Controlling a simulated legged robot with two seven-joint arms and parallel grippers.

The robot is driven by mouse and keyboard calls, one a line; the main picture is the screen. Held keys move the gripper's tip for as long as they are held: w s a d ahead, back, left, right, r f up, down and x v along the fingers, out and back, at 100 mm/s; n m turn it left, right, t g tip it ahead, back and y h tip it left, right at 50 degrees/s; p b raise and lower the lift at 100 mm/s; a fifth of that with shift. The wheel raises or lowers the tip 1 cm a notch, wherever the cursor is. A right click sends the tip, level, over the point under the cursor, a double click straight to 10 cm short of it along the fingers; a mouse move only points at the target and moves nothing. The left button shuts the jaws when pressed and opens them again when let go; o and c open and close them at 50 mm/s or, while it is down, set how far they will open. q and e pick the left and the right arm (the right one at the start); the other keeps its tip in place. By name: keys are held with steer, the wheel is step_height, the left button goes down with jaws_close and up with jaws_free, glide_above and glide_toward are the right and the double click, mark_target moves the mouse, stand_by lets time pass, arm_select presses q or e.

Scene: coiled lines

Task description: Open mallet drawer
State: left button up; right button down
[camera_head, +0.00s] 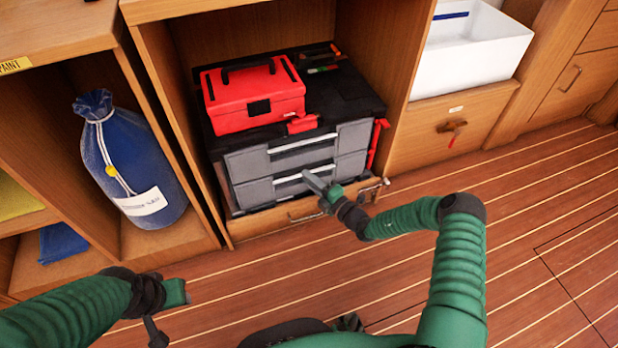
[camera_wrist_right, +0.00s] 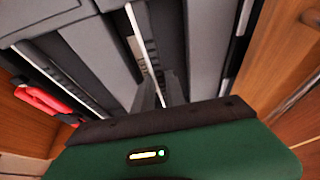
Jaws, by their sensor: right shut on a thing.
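A black tool chest (camera_head: 360,95) with two grey drawers stands in a wooden cubby. The upper drawer (camera_head: 252,165) and lower drawer (camera_head: 252,194) each have a pale bar handle, and both look closed. My right gripper (camera_head: 307,178) reaches the lower drawer's handle (camera_head: 288,179). In the right wrist view, its fingers (camera_wrist_right: 160,92) are shut at a pale handle bar (camera_wrist_right: 137,35). The fingers cover part of the bar. My left gripper (camera_head: 160,325) hangs low at the left, away from the chest; its finger gap is unclear. No mallet is visible.
A red toolbox (camera_head: 252,92) and small tools (camera_head: 322,60) lie on the chest. A red object (camera_head: 377,142) hangs at its right side. A blue bag (camera_head: 135,165) stands left, a white bin (camera_head: 470,55) right. The plank floor (camera_head: 540,235) is clear.

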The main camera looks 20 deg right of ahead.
steer(key=s+p, duration=1.2)
steer(key=s, duration=1.6)
steer(key=shift+s+d+f+p, duration=0.2)
steer(key=shift+s+d+p, duration=0.1)
steer(key=shift+s+d, duration=0.1)
steer(key=c, duration=1.4)
jaws_free()
steer(key=shift+w, duration=0.1)
steer(key=shift+o, duration=0.2)
steer(key=shift+d+r, duration=0.1)
